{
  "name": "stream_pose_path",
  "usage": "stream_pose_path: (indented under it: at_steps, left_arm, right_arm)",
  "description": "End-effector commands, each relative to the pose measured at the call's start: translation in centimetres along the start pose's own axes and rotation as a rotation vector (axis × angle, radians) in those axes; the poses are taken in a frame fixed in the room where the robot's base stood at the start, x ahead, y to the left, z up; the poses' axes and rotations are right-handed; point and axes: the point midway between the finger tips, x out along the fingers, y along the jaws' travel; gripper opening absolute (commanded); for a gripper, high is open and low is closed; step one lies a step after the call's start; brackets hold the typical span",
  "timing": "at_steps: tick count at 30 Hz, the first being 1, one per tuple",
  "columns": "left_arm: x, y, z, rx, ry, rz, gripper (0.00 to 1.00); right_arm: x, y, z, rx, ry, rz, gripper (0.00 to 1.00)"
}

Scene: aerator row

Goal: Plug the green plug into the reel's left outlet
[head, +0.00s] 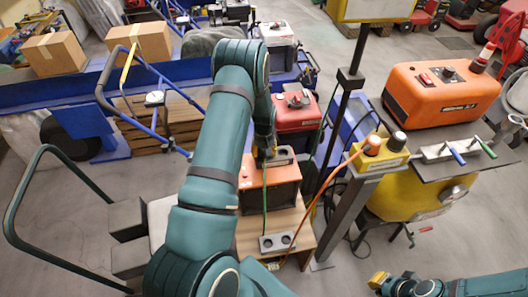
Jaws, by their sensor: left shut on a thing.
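My left arm reaches up and forward through the middle, and its gripper (264,150) points down over an orange box (268,190) on a wooden surface. The gripper is shut; a green cable (265,205) hangs straight below it. The green plug itself is too small and hidden at the fingers to make out.
An orange cable (318,200) runs from a yellow box (380,155) down towards the outlet block. A grey post (345,205) stands right of the wooden surface. A red machine (295,112) is behind. A table with an orange machine (442,92) is at right.

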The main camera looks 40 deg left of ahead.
Motion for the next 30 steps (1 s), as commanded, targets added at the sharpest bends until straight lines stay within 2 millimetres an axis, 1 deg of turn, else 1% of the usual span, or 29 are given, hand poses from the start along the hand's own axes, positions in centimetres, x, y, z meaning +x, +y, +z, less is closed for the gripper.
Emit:
stream_pose_path:
  at_steps: [5,6,7,8,16,20,23,30]
  left_arm:
    - [0.4,0.0,0.0,0.0,0.0,0.0,0.04]
    - [0.4,0.0,0.0,0.0,0.0,0.0,0.58]
    - [0.3,0.0,0.0,0.0,0.0,0.0,0.69]
    - [0.3,0.0,0.0,0.0,0.0,0.0,0.74]
    - [0.3,0.0,0.0,0.0,0.0,0.0,0.74]
    - [-0.3,0.0,0.0,0.0,0.001,0.0,0.74]
    - [-1.6,0.1,-0.1,0.0,0.004,0.002,0.74]
    - [-6.5,0.1,-0.1,0.0,0.005,0.002,0.74]
  right_arm:
    - [0.3,0.1,0.0,0.0,0.0,0.0,0.0]
    - [0.3,0.1,0.0,0.0,0.0,0.0,0.0]
    - [0.3,0.1,0.0,0.0,0.0,0.0,0.0]
    - [0.2,0.1,0.0,0.0,0.0,0.0,0.0]
    - [0.2,0.1,0.0,0.0,0.0,0.0,0.0]
    - [0.2,0.1,0.0,0.0,0.0,0.0,0.0]
    - [0.2,0.1,0.0,0.0,0.0,0.0,0.0]
    - [0.2,0.1,0.0,0.0,0.0,0.0,0.0]
